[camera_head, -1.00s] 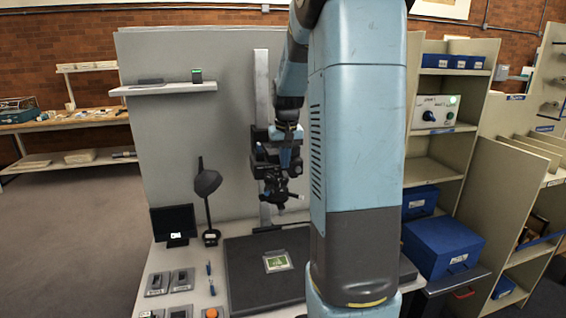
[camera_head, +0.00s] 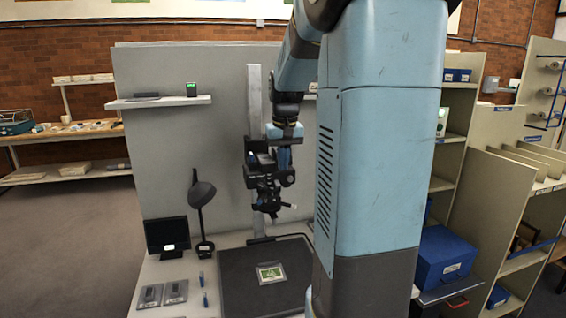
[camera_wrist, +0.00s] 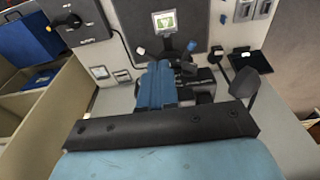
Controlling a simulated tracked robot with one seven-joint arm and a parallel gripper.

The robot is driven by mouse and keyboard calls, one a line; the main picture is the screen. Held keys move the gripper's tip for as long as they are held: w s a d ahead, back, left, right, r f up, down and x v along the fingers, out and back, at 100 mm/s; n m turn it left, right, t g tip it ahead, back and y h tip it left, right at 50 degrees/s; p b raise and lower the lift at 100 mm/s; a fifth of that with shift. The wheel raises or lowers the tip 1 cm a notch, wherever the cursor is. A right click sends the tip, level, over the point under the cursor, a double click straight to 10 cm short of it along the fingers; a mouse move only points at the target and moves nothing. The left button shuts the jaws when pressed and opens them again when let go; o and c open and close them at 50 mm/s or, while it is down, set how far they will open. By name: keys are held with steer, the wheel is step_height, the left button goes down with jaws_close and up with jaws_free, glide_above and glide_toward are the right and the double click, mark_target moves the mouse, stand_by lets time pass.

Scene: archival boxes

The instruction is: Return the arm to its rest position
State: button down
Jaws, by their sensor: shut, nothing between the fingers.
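My arm rises in front of the head camera, its blue and dark grey links filling the middle right of the head view. My gripper (camera_head: 270,205) hangs at the arm's end in front of the grey partition, above the back of the dark mat (camera_head: 235,275). It is shut and holds nothing. A green-and-white card (camera_head: 271,273) lies on the mat, below and apart from my gripper. In the wrist view the card (camera_wrist: 165,22) shows at the top, beyond my gripper (camera_wrist: 166,50).
A black monitor (camera_head: 168,236) and a dark desk lamp (camera_head: 201,196) stand left of the mat. Grey boxes (camera_head: 163,293) lie at the front left. A blue box (camera_head: 446,258) sits at the right by tall shelves (camera_head: 530,180). A wall shelf (camera_head: 158,102) juts from the partition.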

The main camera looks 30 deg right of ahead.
steer(key=shift+s, duration=0.1)
steer(key=s+a+r+n+t, duration=0.1)
steer(key=s+a+n+t, duration=0.2)
steer(key=s+a, duration=1.4)
steer(key=s+t, duration=0.1)
steer(key=s, duration=0.3)
steer(key=shift+a+r, duration=0.25)
steer(key=shift+a, duration=0.1)
